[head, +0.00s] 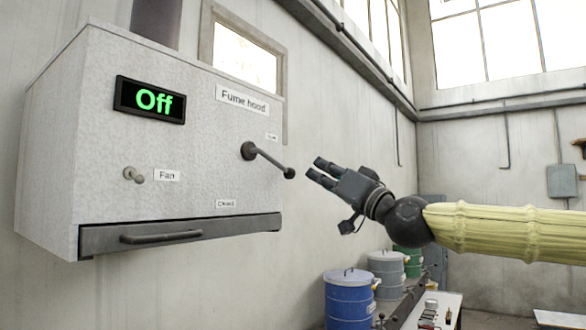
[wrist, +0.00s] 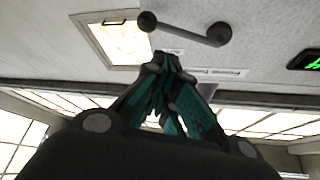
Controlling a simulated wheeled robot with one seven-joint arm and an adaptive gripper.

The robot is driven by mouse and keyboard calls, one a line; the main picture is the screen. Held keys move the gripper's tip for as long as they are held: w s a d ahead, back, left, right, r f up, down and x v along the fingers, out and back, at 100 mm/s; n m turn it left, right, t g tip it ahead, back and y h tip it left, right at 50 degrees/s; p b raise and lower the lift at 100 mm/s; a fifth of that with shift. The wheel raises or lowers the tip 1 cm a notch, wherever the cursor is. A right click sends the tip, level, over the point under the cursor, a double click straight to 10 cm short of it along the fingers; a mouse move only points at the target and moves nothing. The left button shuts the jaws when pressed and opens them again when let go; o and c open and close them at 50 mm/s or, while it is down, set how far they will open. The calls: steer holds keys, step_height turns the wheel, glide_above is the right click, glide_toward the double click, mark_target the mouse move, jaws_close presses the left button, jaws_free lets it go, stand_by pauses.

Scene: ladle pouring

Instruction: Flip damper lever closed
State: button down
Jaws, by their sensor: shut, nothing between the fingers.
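The damper lever (head: 268,160) is a dark rod on the front of the white fume hood (head: 100,150). It runs from its round pivot at left, slightly down to a ball knob at right. My gripper (head: 314,168) is just right of the knob, apart from it in the head view, and is shut and empty. In the wrist view the lever (wrist: 185,29) lies beyond my gripper (wrist: 165,68), with its knob at left and pivot at right. A small label sits above the lever, too small to read; a lower label (head: 226,204) seems to read "Closed".
The hood's display (head: 150,100) reads "Off". A fan switch (head: 133,175) is at left, and a drawer-like handle (head: 160,237) is below. Blue and grey drums (head: 349,300) stand on the floor beneath my arm. The air right of the hood is clear.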

mark_target(271, 161)
steer(key=r, duration=0.1)
steer(key=s+d+r, duration=0.1)
steer(key=r, duration=0.1)
steer(key=shift+d, duration=0.1)
steer(key=p+x, duration=0.5)
steer(key=x, duration=0.5)
steer(key=f, duration=0.1)
steer(key=a+f+p, duration=0.1)
steer(key=s+f+p, duration=0.1)
steer(key=shift+a+f, duration=0.25)
steer(key=shift+f, duration=0.15)
stand_by(0.3)
steer(key=shift+f+m+t, duration=0.1)
steer(key=shift+m+t, duration=0.3)
steer(key=shift+m, duration=0.1)
